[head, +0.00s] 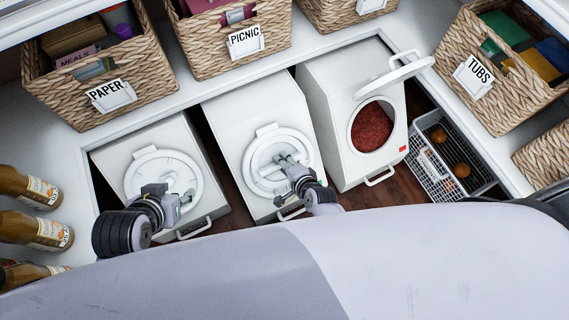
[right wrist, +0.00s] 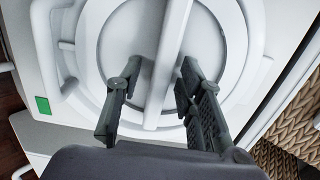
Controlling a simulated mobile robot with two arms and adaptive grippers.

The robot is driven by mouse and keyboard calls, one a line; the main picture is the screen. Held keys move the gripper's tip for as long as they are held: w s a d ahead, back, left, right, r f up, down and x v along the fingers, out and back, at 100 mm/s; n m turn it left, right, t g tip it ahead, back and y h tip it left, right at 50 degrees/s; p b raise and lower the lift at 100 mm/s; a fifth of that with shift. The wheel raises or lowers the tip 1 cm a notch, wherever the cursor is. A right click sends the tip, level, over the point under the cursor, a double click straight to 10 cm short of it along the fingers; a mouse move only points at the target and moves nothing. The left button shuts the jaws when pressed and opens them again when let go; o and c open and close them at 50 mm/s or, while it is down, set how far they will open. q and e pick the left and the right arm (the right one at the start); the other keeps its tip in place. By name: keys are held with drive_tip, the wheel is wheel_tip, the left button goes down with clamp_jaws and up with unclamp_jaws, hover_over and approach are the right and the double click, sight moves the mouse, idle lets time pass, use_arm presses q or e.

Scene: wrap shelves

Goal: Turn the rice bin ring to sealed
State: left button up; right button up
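Three white bins stand in a row; no label shows which is the rice bin. The middle bin (head: 245,115) has a shut round lid with a ring (head: 250,170) around it and a raised bar across it. My right gripper (head: 287,163) is over this lid. In the right wrist view, its two fingers (right wrist: 155,88) are apart, one each side of the white bar (right wrist: 165,65), with gaps showing. A green marker (right wrist: 43,105) shows on the bin front. My left gripper (head: 180,203) is by the left bin's shut lid (head: 160,172); its fingers are unclear.
The right bin (head: 340,90) has its lid (head: 395,73) swung open, reddish contents and a red marker (head: 404,149). A wire basket (head: 440,180) stands right of it. Wicker baskets (head: 130,100) line the shelf behind. Bottles (head: 35,230) are at left.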

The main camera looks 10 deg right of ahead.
drive_tip(key=v, duration=1.2)
idle(0.6)
